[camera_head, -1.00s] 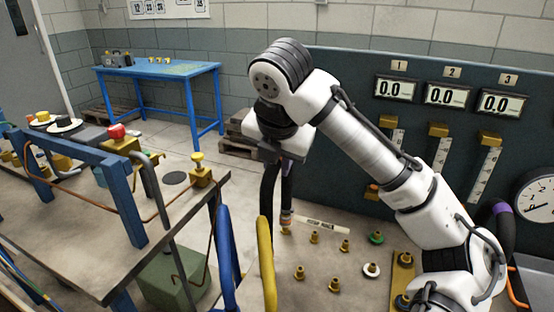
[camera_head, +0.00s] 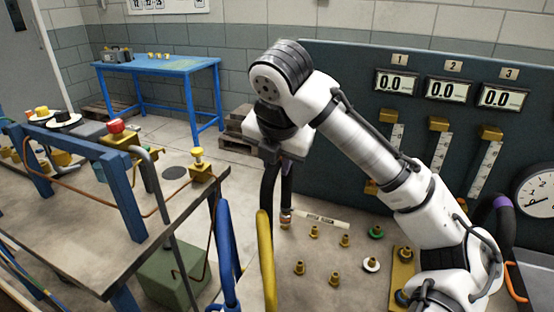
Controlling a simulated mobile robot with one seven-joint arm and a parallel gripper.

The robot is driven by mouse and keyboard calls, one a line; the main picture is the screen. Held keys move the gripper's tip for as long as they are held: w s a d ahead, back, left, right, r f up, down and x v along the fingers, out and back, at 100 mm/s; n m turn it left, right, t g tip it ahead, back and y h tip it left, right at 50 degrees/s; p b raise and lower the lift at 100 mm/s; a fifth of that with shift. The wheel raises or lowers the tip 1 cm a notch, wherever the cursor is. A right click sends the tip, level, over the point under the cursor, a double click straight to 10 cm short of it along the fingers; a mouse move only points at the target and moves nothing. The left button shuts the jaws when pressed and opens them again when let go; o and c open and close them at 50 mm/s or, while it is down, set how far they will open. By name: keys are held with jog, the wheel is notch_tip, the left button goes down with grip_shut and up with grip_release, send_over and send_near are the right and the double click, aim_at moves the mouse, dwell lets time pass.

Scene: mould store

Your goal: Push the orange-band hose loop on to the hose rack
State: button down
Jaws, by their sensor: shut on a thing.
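My gripper (camera_head: 277,157) is shut on a black hose loop (camera_head: 268,195), seen side-on below my wrist. The fingertips are partly hidden by the wrist. The loop hangs down in two strands. Several brass stubs, such as the near one (camera_head: 314,232), stand to the right of the band. I cannot make out with certainty which part is the hose rack.
A blue hose (camera_head: 226,250) and a yellow hose (camera_head: 266,262) arch up in the foreground, close left of the black loop. A dark panel (camera_head: 340,150) with gauges stands behind. A bench with a blue frame (camera_head: 120,190) is on the left. A white label strip (camera_head: 321,219) lies behind the stubs.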

jog(key=shift+f, duration=0.6)
dwell(1.4)
jog(key=c, duration=1.1)
grip_release()
jog(key=shift+r, duration=0.1)
jog(key=v, duration=1.3)
jog(key=shift+s+d+r, duration=0.1)
jog(key=shift+r, duration=0.25)
jog(key=shift+s+f, duration=0.1)
